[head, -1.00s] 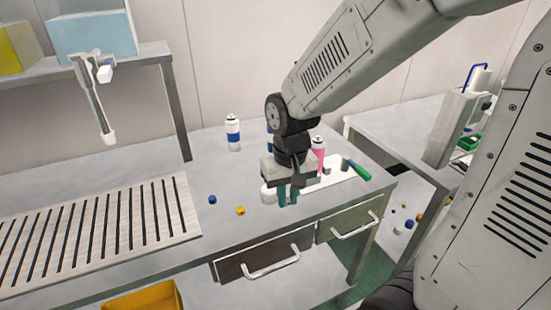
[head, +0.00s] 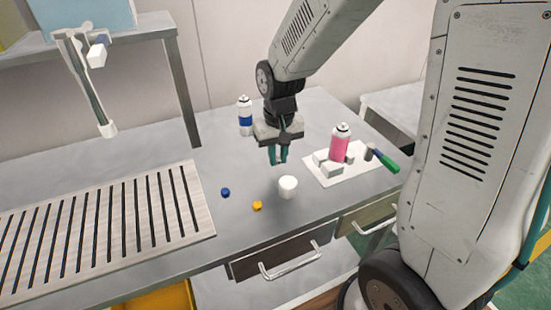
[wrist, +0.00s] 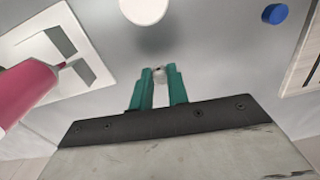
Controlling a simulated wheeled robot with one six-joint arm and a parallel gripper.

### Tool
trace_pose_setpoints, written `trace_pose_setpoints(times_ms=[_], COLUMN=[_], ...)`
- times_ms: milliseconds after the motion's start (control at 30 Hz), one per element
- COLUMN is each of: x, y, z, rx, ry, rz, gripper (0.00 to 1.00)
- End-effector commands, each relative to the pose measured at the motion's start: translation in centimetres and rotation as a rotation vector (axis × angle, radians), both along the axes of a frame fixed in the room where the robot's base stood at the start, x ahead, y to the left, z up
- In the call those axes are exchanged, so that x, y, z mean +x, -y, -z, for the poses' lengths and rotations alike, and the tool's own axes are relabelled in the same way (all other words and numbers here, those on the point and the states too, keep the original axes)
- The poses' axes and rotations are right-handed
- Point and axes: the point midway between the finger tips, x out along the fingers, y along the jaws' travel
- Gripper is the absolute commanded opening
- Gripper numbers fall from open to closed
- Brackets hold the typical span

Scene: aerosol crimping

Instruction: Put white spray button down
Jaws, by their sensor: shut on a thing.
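My gripper (head: 278,158) hangs pointing down above the grey table, behind a white round cup (head: 288,187) and left of the pink can. In the wrist view its green fingers are shut on a small pale piece, the white spray button (wrist: 159,73), which shows between the fingertips. In the head view the button is hidden by the fingers. Whether it touches the table I cannot tell. A blue button (head: 225,192) and a yellow button (head: 257,206) lie on the table to the left of the cup.
A pink can (head: 340,145) stands on a white board (head: 345,177) with grey blocks, beside a green-handled tool (head: 388,161). A white-and-blue can (head: 245,120) stands behind my gripper. A slatted rack (head: 110,225) covers the left. Table between rack and gripper is mostly clear.

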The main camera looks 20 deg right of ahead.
Motion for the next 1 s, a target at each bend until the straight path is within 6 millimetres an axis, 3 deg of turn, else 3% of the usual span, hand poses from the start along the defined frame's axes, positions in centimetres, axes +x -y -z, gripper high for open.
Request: trace_pose_setpoints(times_ms=[133,500,533,600,867,1000], x=[-0.1,-0.1,0.0,0.0,0.0,0.0], y=[0.1,-0.1,-0.1,-0.1,-0.2,-0.2], z=[2.1,2.6,2.6,2.5,2.5,1.6], rx=[0.0,0.0,0.0,0.0,0.0,0.0], ry=[-0.003,-0.002,-0.001,-0.001,-0.001,0.003], rz=[0.002,-0.001,-0.001,-0.002,-0.003,-0.003], gripper=[0.0,0.0,0.22,0.38,0.38,0.38])
